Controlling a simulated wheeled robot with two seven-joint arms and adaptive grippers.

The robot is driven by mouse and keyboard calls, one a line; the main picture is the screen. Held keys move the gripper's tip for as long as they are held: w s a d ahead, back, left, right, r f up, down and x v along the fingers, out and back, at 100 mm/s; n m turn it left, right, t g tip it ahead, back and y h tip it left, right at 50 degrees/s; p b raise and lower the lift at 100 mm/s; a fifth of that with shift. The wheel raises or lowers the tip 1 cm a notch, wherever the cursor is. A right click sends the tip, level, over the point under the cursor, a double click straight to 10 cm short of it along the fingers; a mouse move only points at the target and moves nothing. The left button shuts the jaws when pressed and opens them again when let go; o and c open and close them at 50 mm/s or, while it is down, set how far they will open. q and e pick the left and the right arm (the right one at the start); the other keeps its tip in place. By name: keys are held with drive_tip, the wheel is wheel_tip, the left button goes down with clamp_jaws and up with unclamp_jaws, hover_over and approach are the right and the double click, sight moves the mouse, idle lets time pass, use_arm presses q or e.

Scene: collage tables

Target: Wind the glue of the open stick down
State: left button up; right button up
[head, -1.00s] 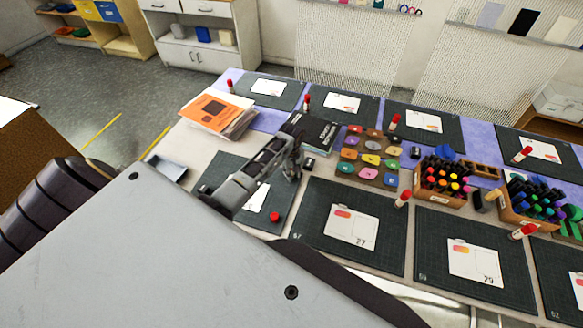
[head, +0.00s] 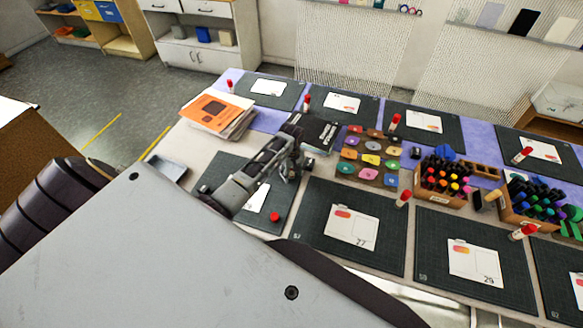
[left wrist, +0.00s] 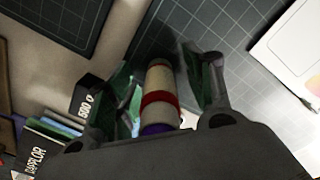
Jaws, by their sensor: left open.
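My left gripper (head: 296,166) is over the dark mat at the near left of the table. In the left wrist view its two fingers (left wrist: 160,68) are apart, one on each side of an open glue stick (left wrist: 160,104). The stick has a pale cream end standing out, a red band and a purple part near my palm. A small gap seems to show beside the stick; whether a finger touches it I cannot tell. In the head view the gripper hides the stick. A red cap (head: 274,216) lies on the mat near a white card. My right gripper is out of view.
Mats with cards and capped red-topped glue sticks (head: 403,198) cover the table. An orange-topped paper stack (head: 208,108), a black box (head: 318,135), a coloured pot tray (head: 370,160) and a marker crate (head: 439,197) stand around the gripper.

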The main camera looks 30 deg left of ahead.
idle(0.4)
use_arm(q)
drive_tip(key=m, duration=0.7)
drive_tip(key=shift+m, duration=3.8)
drive_tip(key=m, duration=0.7)
drive_tip(key=shift+m, duration=0.3)
drive_tip(key=m, duration=0.3)
drive_tip(key=shift+m, duration=2.1)
